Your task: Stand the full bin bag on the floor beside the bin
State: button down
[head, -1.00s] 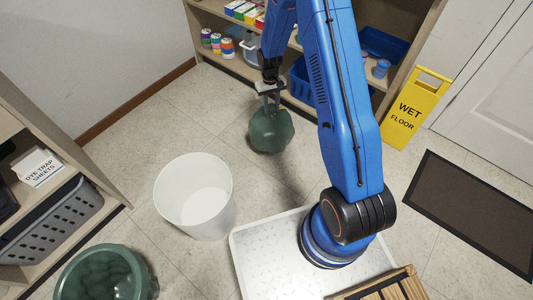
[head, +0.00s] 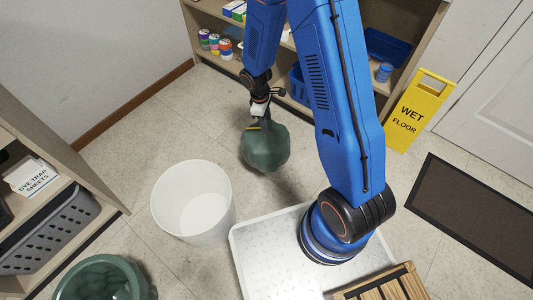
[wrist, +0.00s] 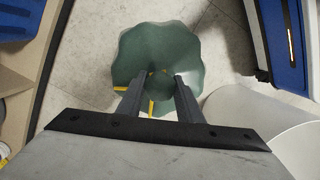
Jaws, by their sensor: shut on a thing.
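The full bin bag (head: 265,149) is dark green and bulging, with a gathered neck and a yellow tie. My gripper (head: 260,112) is shut on its neck from above, and the bag hangs upright below it. In the wrist view the bag (wrist: 160,50) spreads out beyond the fingertips (wrist: 160,88). A white, open, empty bin (head: 192,205) stands on the floor to the left of and nearer than the bag, with a gap between them. The bin's edge shows at the right in the wrist view (wrist: 235,112). Whether the bag's underside touches the floor is unclear.
A green tub (head: 100,262) stands at the lower left, beside a shelf with a grey basket (head: 50,235). A back shelf (head: 215,68) holds cans and blue crates. A yellow wet-floor sign (head: 420,110) stands at the right. Floor left of the bag is clear.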

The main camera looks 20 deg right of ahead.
aim_at(266, 136)
jog(key=shift+f, duration=4.75)
jog(key=c, duration=1.3)
grip_release()
jog(key=shift+o, duration=0.2)
